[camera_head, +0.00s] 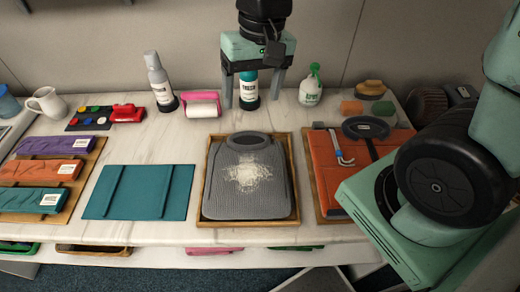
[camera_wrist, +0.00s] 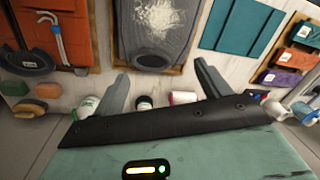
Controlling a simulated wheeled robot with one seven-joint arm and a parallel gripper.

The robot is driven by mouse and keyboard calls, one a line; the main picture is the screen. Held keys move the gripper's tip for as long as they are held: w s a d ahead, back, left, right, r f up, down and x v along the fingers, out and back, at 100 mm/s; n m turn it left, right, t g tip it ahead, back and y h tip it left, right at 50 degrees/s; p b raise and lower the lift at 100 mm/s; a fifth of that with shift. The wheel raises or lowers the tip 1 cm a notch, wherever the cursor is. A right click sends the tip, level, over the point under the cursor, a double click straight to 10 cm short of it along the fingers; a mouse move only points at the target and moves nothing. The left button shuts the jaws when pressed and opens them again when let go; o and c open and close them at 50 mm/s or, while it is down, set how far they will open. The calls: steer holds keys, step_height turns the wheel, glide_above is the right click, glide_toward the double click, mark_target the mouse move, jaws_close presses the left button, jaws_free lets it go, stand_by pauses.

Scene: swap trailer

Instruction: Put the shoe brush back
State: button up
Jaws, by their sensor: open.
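The likely shoe brush (camera_head: 371,89), an oval with a tan-brown top and darker underside, lies at the back right of the table behind two sponges. It also shows at the left edge of the wrist view (camera_wrist: 14,88). My gripper (camera_head: 253,92) is open and empty, pointing down over the back middle of the table, well to the left of the brush. Its two fingers stand wide apart in the wrist view (camera_wrist: 161,75).
A spray bottle (camera_head: 311,86), lint roller (camera_head: 202,105) and grey-white bottle (camera_head: 160,82) stand along the back. An orange sponge (camera_head: 351,107) and green sponge (camera_head: 384,109) lie before the brush. A grey powder-strewn bag lies in a wooden tray (camera_head: 297,190); an orange bag (camera_head: 340,172) is right.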

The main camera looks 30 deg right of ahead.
steer(key=s+a+n+h, duration=0.1)
steer(key=s+a+n, duration=0.5)
steer(key=s, duration=0.7)
steer(key=n, duration=0.2)
steer(key=shift+f+n, duration=0.4)
